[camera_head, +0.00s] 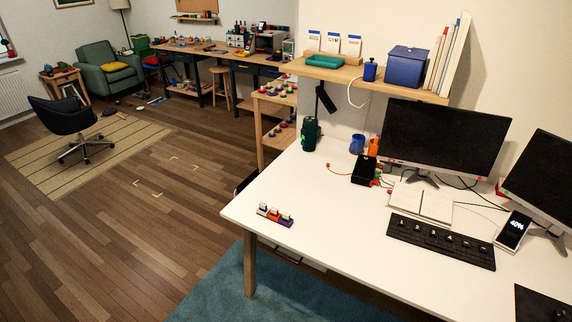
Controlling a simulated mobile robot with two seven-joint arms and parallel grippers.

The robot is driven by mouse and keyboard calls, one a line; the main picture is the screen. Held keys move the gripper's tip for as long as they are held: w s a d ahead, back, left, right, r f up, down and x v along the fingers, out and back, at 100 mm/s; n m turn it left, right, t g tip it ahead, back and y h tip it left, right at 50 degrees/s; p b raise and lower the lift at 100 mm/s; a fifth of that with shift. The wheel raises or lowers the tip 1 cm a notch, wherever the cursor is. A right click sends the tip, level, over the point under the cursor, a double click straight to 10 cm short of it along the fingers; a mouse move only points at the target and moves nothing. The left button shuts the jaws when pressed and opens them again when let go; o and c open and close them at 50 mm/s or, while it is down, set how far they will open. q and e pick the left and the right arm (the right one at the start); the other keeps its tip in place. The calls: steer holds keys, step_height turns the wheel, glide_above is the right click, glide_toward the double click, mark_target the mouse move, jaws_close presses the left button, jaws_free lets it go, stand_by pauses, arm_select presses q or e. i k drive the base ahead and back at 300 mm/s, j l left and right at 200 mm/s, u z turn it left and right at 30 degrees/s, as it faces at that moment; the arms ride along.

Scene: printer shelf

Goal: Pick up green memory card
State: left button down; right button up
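I cannot clearly make out a green memory card. Neither of my grippers is in view.
The white desk (330,230) carries a monitor (440,135), a keyboard (440,241), an open notebook (422,203), a phone (512,231) and a dark green cylinder (309,134). A wooden shelf (340,73) is above. The desk's left front is mostly clear.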

mark_target(285, 216)
steer(key=u, duration=5.05)
steer(key=z, duration=5.05)
steer(key=i+z, duration=0.3)
steer(key=i, duration=0.25)
steer(key=i+j+z, duration=0.15)
steer(key=i+z, duration=0.15)
steer(key=i, duration=0.25)
